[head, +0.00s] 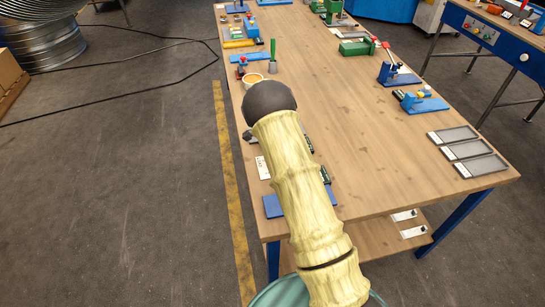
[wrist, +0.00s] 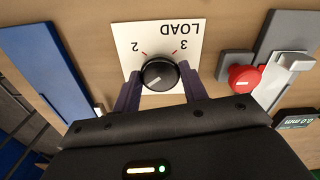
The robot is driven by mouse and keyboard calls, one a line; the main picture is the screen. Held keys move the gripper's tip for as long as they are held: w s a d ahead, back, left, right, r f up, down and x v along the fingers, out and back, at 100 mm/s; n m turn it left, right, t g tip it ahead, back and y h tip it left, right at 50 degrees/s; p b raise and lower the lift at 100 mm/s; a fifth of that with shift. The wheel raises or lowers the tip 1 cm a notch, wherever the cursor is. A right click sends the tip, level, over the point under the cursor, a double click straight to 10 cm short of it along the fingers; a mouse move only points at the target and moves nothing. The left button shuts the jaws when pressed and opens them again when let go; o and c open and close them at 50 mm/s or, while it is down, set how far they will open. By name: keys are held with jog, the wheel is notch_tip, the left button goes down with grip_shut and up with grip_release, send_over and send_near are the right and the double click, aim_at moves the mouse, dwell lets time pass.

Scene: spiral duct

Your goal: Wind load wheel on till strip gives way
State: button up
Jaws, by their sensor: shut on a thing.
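The load wheel is a round black knob (wrist: 159,75) with a pale pointer line, in the wrist view. It sits on a white card (wrist: 125,42) printed LOAD, with 2 and 3 beside red marks; the card appears upside down. My gripper (wrist: 160,88) is shut on the knob, with one dark finger at each side. The pointer slants to the lower left in the picture. In the head view my arm covers the gripper and the knob. I cannot make out the strip in either view.
A red button (wrist: 244,78) on a grey base and a grey lever-like part (wrist: 290,62) are right of the card. A small display (wrist: 295,122) reads 0.0 mm. A blue bar (wrist: 45,70) lies left. The wooden bench (head: 380,130) holds grey trays (head: 468,150) at right.

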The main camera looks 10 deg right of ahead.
jog(key=shift+w+r, duration=0.15)
jog(key=o, duration=1)
notch_tip(320, 180, up, 17)
jog(key=b, duration=0.2)
jog(key=shift+r, duration=0.15)
